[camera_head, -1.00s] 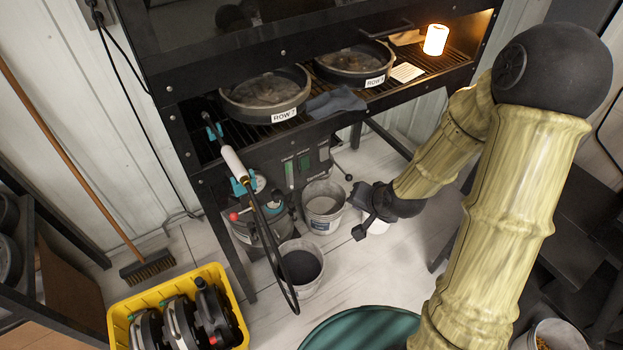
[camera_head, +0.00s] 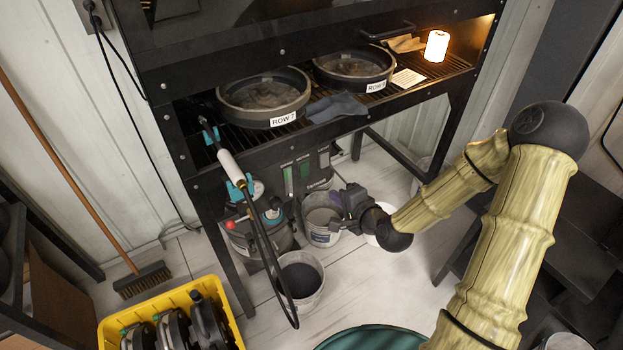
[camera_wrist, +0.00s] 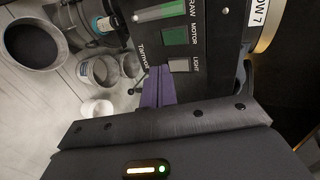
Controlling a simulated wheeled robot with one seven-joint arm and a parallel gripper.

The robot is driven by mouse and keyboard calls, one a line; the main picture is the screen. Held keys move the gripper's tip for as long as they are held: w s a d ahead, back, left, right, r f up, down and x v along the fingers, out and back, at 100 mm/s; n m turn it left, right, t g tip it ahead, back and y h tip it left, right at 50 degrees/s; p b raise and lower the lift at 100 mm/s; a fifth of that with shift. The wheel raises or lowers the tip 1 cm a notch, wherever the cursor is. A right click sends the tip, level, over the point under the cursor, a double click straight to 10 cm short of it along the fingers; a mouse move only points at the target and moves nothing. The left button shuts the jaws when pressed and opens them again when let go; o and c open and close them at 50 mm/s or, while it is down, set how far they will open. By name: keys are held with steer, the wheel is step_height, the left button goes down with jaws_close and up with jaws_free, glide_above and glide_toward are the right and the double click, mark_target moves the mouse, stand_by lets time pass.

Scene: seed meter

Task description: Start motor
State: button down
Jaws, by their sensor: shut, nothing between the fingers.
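The dark control panel hangs under the front edge of the bench. In the wrist view its dark green switch (camera_wrist: 174,37) is labelled MOTOR, with a switch marked DRAW (camera_wrist: 160,12) above and a pale LIGHT switch (camera_wrist: 180,65) below. The green switch also shows in the head view (camera_head: 305,174). My gripper (camera_head: 336,199) is below and right of the panel in the head view. In the wrist view its purple fingers (camera_wrist: 158,72) are together and empty, their tips just left of the LIGHT switch. I cannot tell whether they touch the panel.
Two round dark pans labelled ROW (camera_head: 262,96) sit on the slatted bench top beside a grey cloth (camera_head: 337,107). A spray wand (camera_head: 232,168) with a looping hose hangs left of the panel. Buckets (camera_head: 299,280) stand below. A yellow crate (camera_head: 112,328) is at front left.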

mark_target(306, 176)
steer(key=x, duration=0.8)
steer(key=r+p+x, duration=0.1)
steer(key=x, duration=0.4)
steer(key=shift+w+a, duration=0.15)
steer(key=shift+w, duration=0.05)
steer(key=shift+f, duration=0.15)
steer(key=shift+w+a+f+b, duration=0.15)
steer(key=shift+f+b, duration=0.05)
steer(key=shift+b, duration=0.7)
steer(key=shift+r+p, duration=0.85)
steer(key=shift+r, duration=0.3)
